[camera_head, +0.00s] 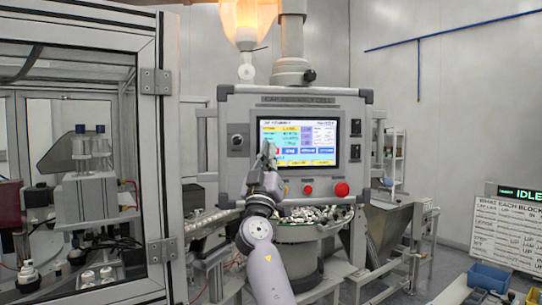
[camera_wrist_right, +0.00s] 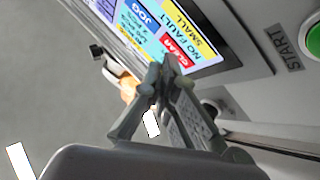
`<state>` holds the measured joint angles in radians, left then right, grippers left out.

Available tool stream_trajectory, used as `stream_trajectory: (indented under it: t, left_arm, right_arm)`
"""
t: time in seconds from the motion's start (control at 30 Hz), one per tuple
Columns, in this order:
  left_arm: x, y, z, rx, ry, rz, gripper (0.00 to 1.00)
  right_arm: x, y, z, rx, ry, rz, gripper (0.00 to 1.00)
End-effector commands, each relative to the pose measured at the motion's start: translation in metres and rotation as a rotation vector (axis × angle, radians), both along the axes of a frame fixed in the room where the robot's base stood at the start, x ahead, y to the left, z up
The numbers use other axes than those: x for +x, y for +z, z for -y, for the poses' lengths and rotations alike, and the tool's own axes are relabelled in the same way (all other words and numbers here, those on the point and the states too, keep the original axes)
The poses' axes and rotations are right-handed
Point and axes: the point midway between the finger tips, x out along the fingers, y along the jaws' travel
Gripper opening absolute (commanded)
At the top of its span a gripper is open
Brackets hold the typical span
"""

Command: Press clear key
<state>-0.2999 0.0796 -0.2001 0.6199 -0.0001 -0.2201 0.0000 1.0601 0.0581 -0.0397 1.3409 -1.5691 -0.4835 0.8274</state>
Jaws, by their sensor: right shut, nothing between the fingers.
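The touch screen (camera_head: 298,142) is lit on the front of the grey control panel. In the right wrist view the red clear key (camera_wrist_right: 175,48) shows on the screen, with a yellow "small" key and a blue "jog" key near it. In the head view only a bit of red shows beside my gripper. My right gripper (camera_head: 267,150) is shut and empty, its fingertips in front of the lower left of the screen. In the right wrist view its fingertips (camera_wrist_right: 162,68) overlap the lower edge of the clear key; I cannot tell whether they touch it. My left gripper is not in view.
A red button (camera_head: 342,189) and a smaller red one (camera_head: 308,190) sit below the screen. A green start button (camera_wrist_right: 314,40) shows in the wrist view. A bowl of caps (camera_head: 310,215) stands under the panel. A framed glass enclosure (camera_head: 158,150) stands left.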

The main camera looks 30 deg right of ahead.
Motion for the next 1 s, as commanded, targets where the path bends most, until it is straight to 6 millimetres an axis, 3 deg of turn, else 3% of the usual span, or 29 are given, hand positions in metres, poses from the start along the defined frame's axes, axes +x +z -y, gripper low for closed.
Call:
stream_trajectory:
  t: [1.0]
  left_arm:
    - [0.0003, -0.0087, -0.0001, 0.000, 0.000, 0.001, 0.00]
  right_arm:
    - [0.0041, -0.0002, 0.0012, 0.000, 0.000, 0.000, 0.00]
